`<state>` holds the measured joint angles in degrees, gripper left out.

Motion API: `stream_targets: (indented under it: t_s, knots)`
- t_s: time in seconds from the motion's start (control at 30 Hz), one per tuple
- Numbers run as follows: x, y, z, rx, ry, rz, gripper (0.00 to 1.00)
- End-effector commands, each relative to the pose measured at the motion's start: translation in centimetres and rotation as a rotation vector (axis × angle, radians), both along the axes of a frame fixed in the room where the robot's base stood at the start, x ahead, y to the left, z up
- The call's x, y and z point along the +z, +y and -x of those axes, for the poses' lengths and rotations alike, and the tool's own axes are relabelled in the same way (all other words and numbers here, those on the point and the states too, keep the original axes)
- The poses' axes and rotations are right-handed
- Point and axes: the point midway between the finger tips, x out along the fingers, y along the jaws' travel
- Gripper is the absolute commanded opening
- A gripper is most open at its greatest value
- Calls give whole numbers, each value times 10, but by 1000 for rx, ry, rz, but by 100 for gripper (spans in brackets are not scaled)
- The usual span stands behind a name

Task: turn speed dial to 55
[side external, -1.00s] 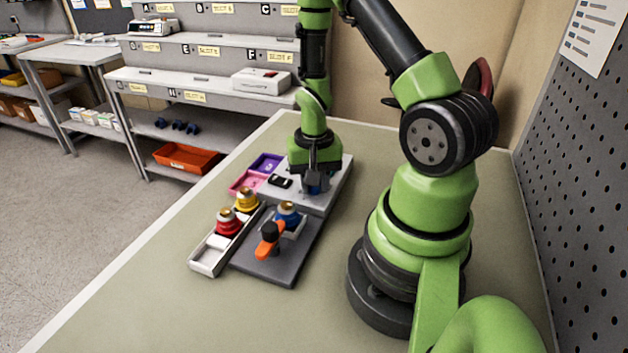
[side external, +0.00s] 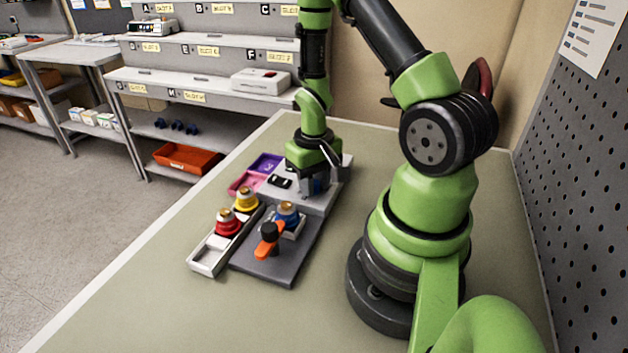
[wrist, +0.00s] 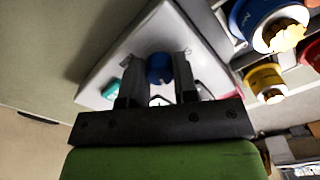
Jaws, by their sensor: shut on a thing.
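The speed dial (wrist: 159,70) is a round blue knob on a pale panel (wrist: 110,75) in the wrist view. My gripper (wrist: 157,62) is shut on it, with one finger on each side. In the side external view my gripper (side external: 316,186) points down at the light grey panel (side external: 314,205), and its fingers mostly hide the dial. The dial's scale and pointer cannot be read in either view.
In front of the panel, a dark plate (side external: 270,262) carries an orange-handled valve (side external: 269,240) and a blue-collared bottle (side external: 288,214). Purple (side external: 266,163) and pink (side external: 248,183) bins sit behind.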

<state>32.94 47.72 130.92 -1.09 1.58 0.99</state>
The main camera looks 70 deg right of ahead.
Motion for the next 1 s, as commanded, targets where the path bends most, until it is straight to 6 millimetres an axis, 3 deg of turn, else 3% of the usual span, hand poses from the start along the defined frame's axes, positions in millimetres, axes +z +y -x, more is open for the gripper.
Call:
stream_targets:
  t_s: [0.23, 0.27, 0.33, 0.37, 0.73, 1.0]
  knots:
    - [1, 0, 0, -2, -1, 1, 3]
    - [1, 0, 0, -2, -1, 1, 34]
    - [1, 0, 0, -2, -1, 1, 50]
    - [0, 0, 0, -2, -1, 1, 53]
    - [6, 0, -1, -3, -2, 1, 53]
    - [48, -1, -1, -2, -7, 5, 53]
